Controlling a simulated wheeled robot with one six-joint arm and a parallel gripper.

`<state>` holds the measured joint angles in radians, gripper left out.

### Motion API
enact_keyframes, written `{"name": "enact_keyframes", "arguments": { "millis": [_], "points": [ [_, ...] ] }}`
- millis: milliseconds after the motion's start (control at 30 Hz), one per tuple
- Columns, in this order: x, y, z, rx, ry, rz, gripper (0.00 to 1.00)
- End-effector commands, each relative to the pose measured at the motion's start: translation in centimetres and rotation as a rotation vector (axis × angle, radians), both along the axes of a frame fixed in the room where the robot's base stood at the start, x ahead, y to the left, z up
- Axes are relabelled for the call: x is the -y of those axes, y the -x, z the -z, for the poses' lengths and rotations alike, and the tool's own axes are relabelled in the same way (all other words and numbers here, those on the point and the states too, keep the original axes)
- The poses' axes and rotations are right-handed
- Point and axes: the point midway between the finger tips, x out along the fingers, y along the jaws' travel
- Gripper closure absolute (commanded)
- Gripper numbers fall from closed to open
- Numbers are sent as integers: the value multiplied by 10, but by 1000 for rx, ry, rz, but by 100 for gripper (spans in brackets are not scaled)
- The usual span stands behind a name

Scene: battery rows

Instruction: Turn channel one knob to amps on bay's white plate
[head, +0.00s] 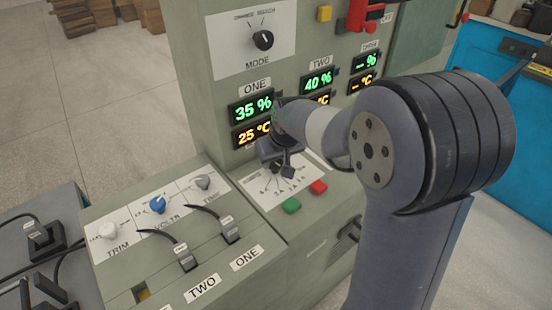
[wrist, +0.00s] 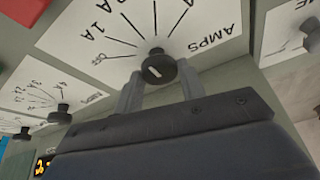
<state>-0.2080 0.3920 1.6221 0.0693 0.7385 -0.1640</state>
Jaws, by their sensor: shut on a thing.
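The white plate marked AMPS (wrist: 208,28) fills the top of the wrist view, with lines fanning out from OFF through amp values. Its round black knob (wrist: 158,68) carries a short white mark; which line the mark points at is hard to tell. My gripper (wrist: 157,85) has one finger on each side of the knob and is shut on it. In the head view my gripper (head: 280,165) reaches down to a white plate (head: 262,192) below the ONE display (head: 252,109). The gripper and wrist hide most of the knob there.
In the head view, a green button (head: 291,205) and a red button (head: 318,187) sit close below the plate. In the wrist view another knob (wrist: 60,114) lies left.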

Motion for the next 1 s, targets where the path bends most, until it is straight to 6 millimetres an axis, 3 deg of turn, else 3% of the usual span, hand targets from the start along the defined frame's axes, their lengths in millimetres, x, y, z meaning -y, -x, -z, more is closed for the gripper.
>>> {"name": "enact_keyframes", "arguments": {
  "millis": [267, 300, 500, 767, 1000],
  "points": [
    [0, 0, 0, 1, 0, -1, 85],
    [0, 0, 0, 1, 0, -1, 59],
    [0, 0, 0, 0, 0, -1, 43],
    [0, 0, -1, 1, 0, -1, 42],
    [4, 11, -30, 5, 0, -1, 42]
  ]
}}
